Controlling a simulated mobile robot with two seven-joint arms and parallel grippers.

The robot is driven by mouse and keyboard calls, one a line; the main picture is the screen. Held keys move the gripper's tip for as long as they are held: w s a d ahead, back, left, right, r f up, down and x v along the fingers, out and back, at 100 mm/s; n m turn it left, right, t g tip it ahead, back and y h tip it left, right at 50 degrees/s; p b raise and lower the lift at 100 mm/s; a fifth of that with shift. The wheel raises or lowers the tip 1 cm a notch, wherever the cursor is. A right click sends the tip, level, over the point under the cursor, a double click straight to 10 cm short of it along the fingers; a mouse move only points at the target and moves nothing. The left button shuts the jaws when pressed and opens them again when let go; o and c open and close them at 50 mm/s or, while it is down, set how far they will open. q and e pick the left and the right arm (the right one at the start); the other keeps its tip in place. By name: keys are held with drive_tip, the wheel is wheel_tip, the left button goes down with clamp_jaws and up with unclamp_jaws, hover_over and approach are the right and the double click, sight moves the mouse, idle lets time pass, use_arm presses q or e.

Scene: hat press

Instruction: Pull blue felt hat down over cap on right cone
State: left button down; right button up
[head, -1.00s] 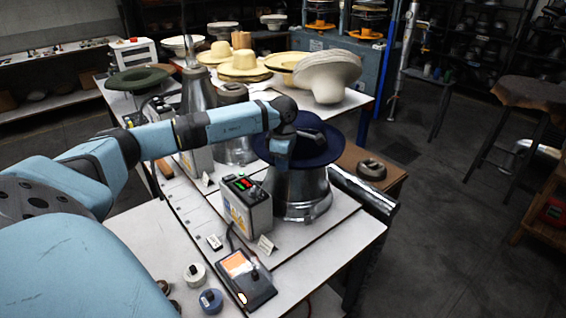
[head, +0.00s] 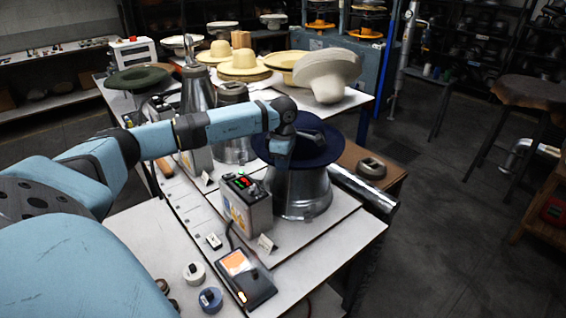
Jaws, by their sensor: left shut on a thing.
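The blue felt hat (head: 318,146) sits on top of the right metal cone (head: 300,193), its wide dark brim spread around the cone's upper part. My left gripper (head: 281,160) is at the near left side of the brim, shut on the hat. The fingers are mostly hidden by the wrist, and my wrist also covers part of the crown. The cap beneath the hat is hidden. My right gripper is not in view.
A flat panel with an orange screen (head: 247,279) lies in front. Another metal cone (head: 199,92) stands behind. A metal cylinder (head: 362,192) lies along the table's right edge.

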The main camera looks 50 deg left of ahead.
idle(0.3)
use_arm(q)
drive_tip(key=c, duration=1.1)
unclamp_jaws()
drive_tip(key=shift+r+p, duration=2.1)
drive_tip(key=shift+r, duration=1.65)
